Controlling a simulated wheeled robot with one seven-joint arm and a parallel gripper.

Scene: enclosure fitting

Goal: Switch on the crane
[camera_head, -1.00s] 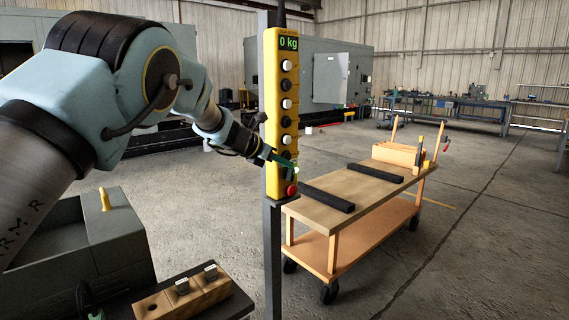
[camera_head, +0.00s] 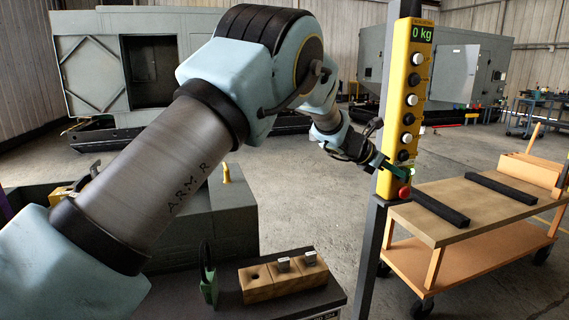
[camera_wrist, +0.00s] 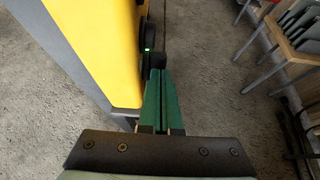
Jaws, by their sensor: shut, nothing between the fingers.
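The crane's yellow control pendant (camera_head: 404,120) stands upright on a grey post, with a column of black and white buttons, a "0 kg" display (camera_head: 422,34) on top and a red button (camera_head: 404,192) at the bottom. My gripper (camera_head: 398,170) has its green fingers shut and empty, at the pendant's lower end just above the red button. A small green glow (camera_head: 411,171) shows by the fingertips. In the wrist view the shut fingers (camera_wrist: 160,74) point along the pendant's face beside dark buttons, near a green light (camera_wrist: 148,42). I cannot tell whether they touch a button.
An orange cart (camera_head: 470,205) with a wooden top and black bars stands right of the pendant. A dark bench at the bottom carries a wooden block (camera_head: 285,278) and a green clip-like object (camera_head: 208,288). Grey machines stand behind. The floor between is clear.

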